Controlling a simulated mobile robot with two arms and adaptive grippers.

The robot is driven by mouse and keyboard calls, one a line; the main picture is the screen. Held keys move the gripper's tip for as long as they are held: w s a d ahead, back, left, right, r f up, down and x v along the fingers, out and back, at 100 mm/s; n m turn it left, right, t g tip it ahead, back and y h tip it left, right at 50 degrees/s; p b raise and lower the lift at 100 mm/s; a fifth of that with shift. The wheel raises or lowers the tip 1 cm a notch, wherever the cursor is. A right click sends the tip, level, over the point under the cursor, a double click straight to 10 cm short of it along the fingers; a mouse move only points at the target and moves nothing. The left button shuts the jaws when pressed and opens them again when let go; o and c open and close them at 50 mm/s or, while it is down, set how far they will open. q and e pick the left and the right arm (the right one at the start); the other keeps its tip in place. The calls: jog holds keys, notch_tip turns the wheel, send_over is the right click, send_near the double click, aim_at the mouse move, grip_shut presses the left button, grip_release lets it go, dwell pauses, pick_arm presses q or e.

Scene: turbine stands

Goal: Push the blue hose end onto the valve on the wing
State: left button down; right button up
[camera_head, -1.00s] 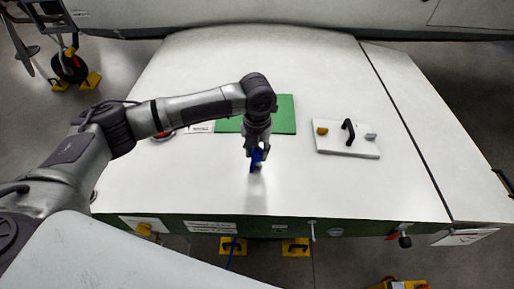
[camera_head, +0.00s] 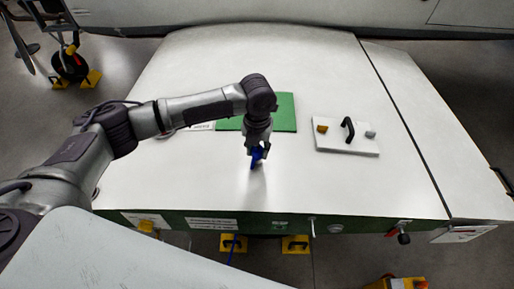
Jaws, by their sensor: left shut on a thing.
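My left gripper (camera_head: 257,150) points down over the white wing (camera_head: 330,185), near its front edge. It is shut on a blue piece, which looks like the blue hose end (camera_head: 257,158). Most of that piece is hidden by the fingers, and a soft shadow lies on the wing just below it. I cannot tell the height of the gap. A thin blue hose (camera_head: 233,250) hangs below the wing's front edge. I cannot make out for certain which fitting is the valve. My right gripper is not in view.
A green mat (camera_head: 285,112) lies behind the gripper. A white plate (camera_head: 345,146) with a black handle and small knobs sits to the right. A red and black fitting (camera_head: 403,237) is on the front edge. The wing between is clear.

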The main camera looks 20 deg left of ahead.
pick_arm(q)
jog(key=shift+s+f, duration=0.35)
jog(key=shift+f, duration=0.2)
jog(key=c, duration=1.1)
grip_release()
jog(key=shift+o, duration=1.2)
jog(key=shift+w, duration=0.15)
jog(key=shift+o, duration=0.7)
jog(key=shift+w, duration=0.3)
jog(key=shift+o, duration=0.8)
jog(key=shift+s+r, duration=0.1)
jog(key=shift+r, duration=0.15)
